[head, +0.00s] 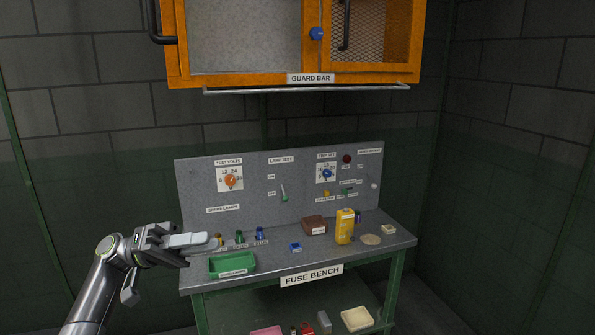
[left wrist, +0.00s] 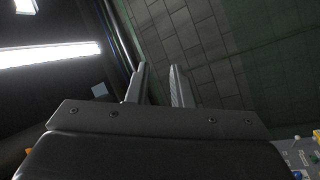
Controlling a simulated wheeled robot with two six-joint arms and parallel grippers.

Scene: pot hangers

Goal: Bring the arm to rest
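My left gripper (head: 205,241) is at the left end of the bench, in front of the panel and just above the green tray. In the left wrist view its two fingers (left wrist: 158,88) stand apart with nothing between them, and wall and ceiling show beyond. The fuse bench (head: 375,247) stands against the wall with its grey panel (head: 265,185) upright behind it. My right gripper shows in neither view.
A green tray (head: 233,264) sits at the bench's left front. A brown box (head: 314,225) and a yellow container (head: 345,226) stand further right. An orange cabinet (head: 175,45) with a guard bar (head: 305,89) hangs above. A lower shelf holds several things.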

